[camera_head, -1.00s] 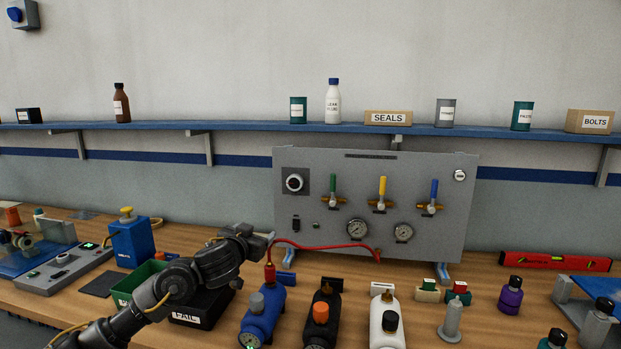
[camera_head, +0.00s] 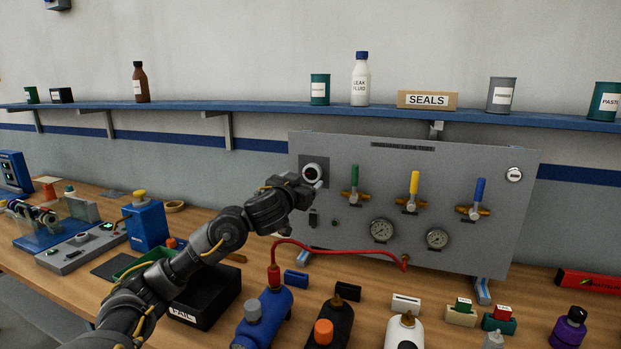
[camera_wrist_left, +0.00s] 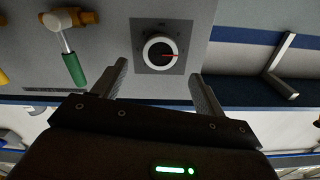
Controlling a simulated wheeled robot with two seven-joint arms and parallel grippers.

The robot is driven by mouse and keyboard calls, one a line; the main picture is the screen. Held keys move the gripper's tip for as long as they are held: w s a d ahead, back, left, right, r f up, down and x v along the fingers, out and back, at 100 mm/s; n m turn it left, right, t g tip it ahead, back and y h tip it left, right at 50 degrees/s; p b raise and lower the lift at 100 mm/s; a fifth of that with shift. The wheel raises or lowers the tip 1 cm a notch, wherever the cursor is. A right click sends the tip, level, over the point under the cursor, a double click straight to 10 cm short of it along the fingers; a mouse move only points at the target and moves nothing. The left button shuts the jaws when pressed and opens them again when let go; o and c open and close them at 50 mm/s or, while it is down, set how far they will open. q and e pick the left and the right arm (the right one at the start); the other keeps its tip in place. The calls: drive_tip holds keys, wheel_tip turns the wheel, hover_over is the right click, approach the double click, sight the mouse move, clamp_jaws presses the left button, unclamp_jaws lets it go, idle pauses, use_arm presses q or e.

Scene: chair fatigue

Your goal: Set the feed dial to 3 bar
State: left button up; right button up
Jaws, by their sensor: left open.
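The feed dial is most likely the round black-and-white dial (camera_head: 313,172) on a dark square plate at the upper left of the grey panel (camera_head: 462,160). In the left wrist view the dial (camera_wrist_left: 159,50) has a white ring, a dark centre and a red mark pointing right; its scale is too small to read. My left gripper (camera_head: 317,184) is at the dial's lower edge in the head view. In the wrist view the open left gripper (camera_wrist_left: 158,69) has one finger to each side of the dial, with nothing between them. My right gripper is not in view.
Green, yellow and blue valve handles (camera_head: 414,182) and two gauges (camera_head: 381,230) are on the panel. A red hose (camera_head: 330,247) runs from the panel to a blue cylinder (camera_head: 264,318). A black FAIL bin (camera_head: 222,300) lies below my left arm. Bottles and tins stand on the shelf above.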

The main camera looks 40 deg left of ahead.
sight(311, 173)
use_arm(q)
drive_tip(key=x, duration=0.6)
drive_tip(key=shift+s, duration=0.1)
drive_tip(key=c, duration=1)
